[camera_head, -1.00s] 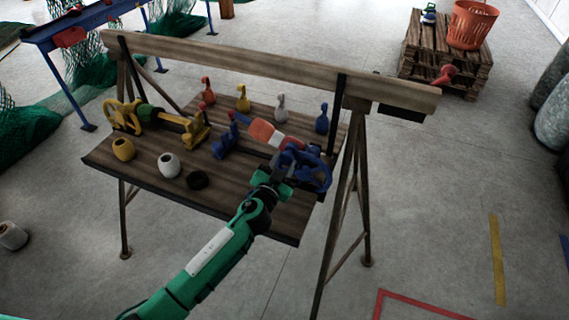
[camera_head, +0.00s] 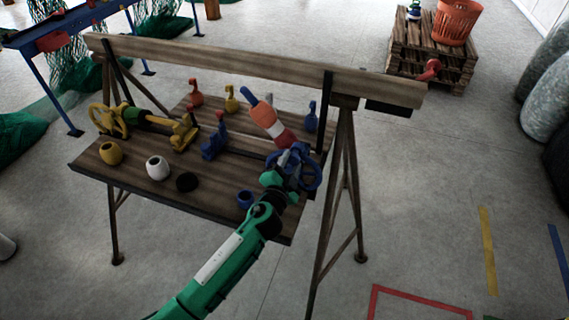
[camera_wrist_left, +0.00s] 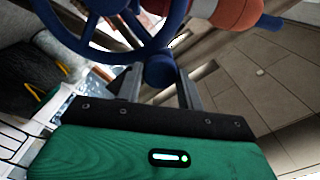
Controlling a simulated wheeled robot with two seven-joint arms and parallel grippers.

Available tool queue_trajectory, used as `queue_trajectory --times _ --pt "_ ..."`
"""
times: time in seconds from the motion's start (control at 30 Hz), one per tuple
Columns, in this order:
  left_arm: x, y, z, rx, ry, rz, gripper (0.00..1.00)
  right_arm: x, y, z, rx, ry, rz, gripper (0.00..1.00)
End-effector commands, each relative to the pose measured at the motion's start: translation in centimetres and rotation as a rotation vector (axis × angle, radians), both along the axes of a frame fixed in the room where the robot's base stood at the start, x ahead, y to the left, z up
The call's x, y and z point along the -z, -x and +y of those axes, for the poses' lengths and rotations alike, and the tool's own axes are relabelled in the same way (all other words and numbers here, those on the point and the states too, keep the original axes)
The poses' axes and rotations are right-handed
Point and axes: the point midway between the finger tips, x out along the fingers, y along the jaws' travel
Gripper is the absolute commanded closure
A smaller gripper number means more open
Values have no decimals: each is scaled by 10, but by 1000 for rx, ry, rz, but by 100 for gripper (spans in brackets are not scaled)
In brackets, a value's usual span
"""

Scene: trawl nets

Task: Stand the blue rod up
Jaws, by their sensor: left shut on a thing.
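The blue rod has a blue spoked wheel (camera_head: 308,172), a shaft banded orange, white and red (camera_head: 264,116), and a blue tip (camera_head: 248,98). It is tilted, its tip pointing up and to the left, above the bench. My left gripper (camera_head: 284,176) is shut on the blue rod near its wheel. In the left wrist view the fingers (camera_wrist_left: 157,88) sit either side of a blue part of the rod, beside the wheel (camera_wrist_left: 105,8). The blue stand (camera_head: 213,143) is on the bench to the left, apart from the rod. My right gripper is not in view.
A yellow rod (camera_head: 145,118) lies at the bench's left, by a yellow stand (camera_head: 184,133). Several coloured hooked weights (camera_head: 231,100) stand behind. A wooden beam (camera_head: 250,68) crosses the back. A crate stack (camera_head: 435,65) is farther off.

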Motion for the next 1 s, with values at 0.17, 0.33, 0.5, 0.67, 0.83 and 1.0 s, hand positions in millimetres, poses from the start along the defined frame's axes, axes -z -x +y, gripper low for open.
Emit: queue_trajectory --times 0.17,0.33,0.5,0.67,0.83,1.0 --pt "2 5 -13 9 -79 -27 100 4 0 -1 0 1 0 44" --pt "5 8 -21 8 -159 -52 100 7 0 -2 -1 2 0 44" --pt "8 10 -29 7 -240 -78 100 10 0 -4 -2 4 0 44" --pt "12 13 -37 7 -317 -103 100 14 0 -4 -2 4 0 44" --pt "16 15 -44 7 -398 -128 100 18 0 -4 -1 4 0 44" --pt "21 17 -51 6 -476 -153 100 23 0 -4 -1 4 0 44"
